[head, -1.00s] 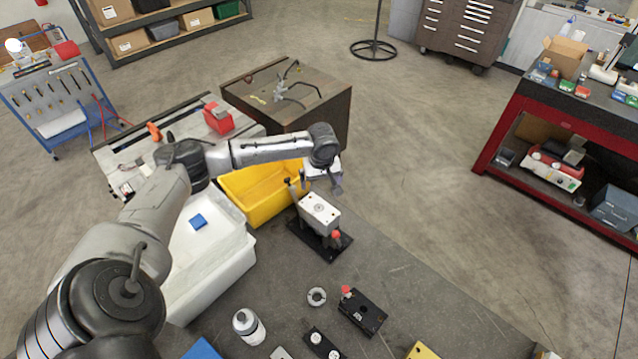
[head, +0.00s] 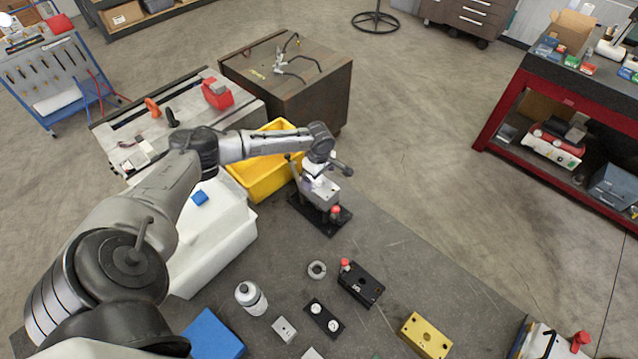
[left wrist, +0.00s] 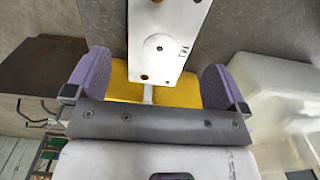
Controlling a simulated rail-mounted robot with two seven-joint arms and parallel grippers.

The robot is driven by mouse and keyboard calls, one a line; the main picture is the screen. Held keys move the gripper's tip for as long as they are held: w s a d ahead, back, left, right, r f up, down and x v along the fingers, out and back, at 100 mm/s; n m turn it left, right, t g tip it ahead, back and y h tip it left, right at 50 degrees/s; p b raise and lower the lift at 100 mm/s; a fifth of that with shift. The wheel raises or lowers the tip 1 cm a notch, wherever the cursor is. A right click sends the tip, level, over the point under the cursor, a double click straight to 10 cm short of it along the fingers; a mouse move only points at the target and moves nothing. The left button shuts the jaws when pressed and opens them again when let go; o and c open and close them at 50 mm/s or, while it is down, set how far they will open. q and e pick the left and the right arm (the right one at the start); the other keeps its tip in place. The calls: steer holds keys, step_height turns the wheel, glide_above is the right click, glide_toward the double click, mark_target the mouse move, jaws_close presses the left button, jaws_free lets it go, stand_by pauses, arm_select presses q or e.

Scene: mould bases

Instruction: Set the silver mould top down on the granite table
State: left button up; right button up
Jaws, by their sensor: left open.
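The silver mould top (head: 328,194) is a pale block with holes, sitting on a dark base (head: 328,222) with a red knob at the far end of the granite table (head: 400,285). My left gripper (head: 309,186) is open at the block's left end and partly covers it. In the left wrist view the silver mould top (left wrist: 163,38) extends from the top edge to between the two purple fingers (left wrist: 154,82), with gaps on both sides. Neither finger appears to touch it. My right gripper is not in view.
A yellow bin (head: 262,178) and a white bin (head: 212,232) stand left of the silver block. Bare table shows right of the dark base.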

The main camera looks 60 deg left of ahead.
mark_target(319, 183)
arm_select(q)
step_height(319, 183, down, 5)
steer(key=shift+r, duration=0.2)
steer(key=shift+f, duration=0.65)
steer(key=c, duration=1.5)
steer(key=shift+r, duration=0.1)
steer(key=shift+r+p, duration=0.15)
steer(key=shift+p, duration=0.15)
